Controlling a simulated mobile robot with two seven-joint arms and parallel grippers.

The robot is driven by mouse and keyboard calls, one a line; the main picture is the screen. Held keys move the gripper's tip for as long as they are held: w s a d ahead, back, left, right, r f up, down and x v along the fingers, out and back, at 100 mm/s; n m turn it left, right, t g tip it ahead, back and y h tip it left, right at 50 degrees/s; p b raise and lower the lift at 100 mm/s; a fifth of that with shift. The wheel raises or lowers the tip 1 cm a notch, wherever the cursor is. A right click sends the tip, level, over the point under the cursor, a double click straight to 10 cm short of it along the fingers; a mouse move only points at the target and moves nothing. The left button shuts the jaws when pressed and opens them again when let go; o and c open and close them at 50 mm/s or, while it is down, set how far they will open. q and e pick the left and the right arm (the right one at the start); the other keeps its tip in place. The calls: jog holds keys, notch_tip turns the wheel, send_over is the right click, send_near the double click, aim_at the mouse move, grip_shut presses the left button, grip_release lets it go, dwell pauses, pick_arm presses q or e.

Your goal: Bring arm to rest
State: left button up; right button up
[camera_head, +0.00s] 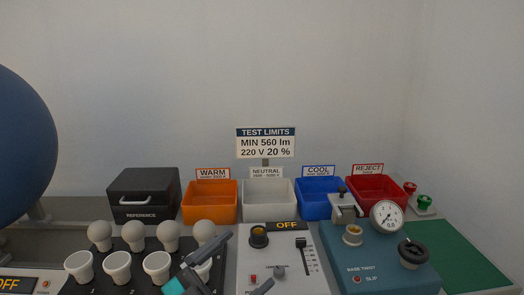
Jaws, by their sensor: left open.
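My left gripper (250,258) is at the bottom of the head view, with grey fingers and a teal part. Its fingers are spread wide, with nothing seen between them. One finger lies across the right end of the dark bulb tray (134,270), and the other shows low in front of the grey control panel (312,262). I cannot tell whether it touches either. Several round white bulbs (168,235) stand in the tray's back row, with several white cup-shaped pieces (117,266) in front. The gripper partly hides the rightmost ones. My right gripper is not in view.
A black reference box (143,185) and orange (209,215), white (268,214), blue (316,212) and red (375,202) bins line the back. A blue base-twist station (385,268) with a dial stands right. A green mat (462,258) is clear. The panel reads OFF.

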pick_arm(q)
jog(key=s+a+f+n+t+y+p, duration=0.1)
jog(key=a+f+n+y, duration=0.45)
jog(key=f+y, duration=0.2)
jog(key=s+a+f+n+t+y, duration=0.1)
jog(key=a+f+n+t+y, duration=0.1)
jog(key=a+f+n+y, duration=0.35)
jog(key=s+a+f+n+g+y, duration=0.2)
jog(key=s+f+g, duration=0.3)
jog(key=s+f, duration=0.4)
notch_tip(320, 180, down, 5)
jog(key=shift+a+r+n+g+y, duration=0.1)
jog(key=shift+a+n+g+y, duration=0.25)
jog(key=shift+y, duration=0.35)
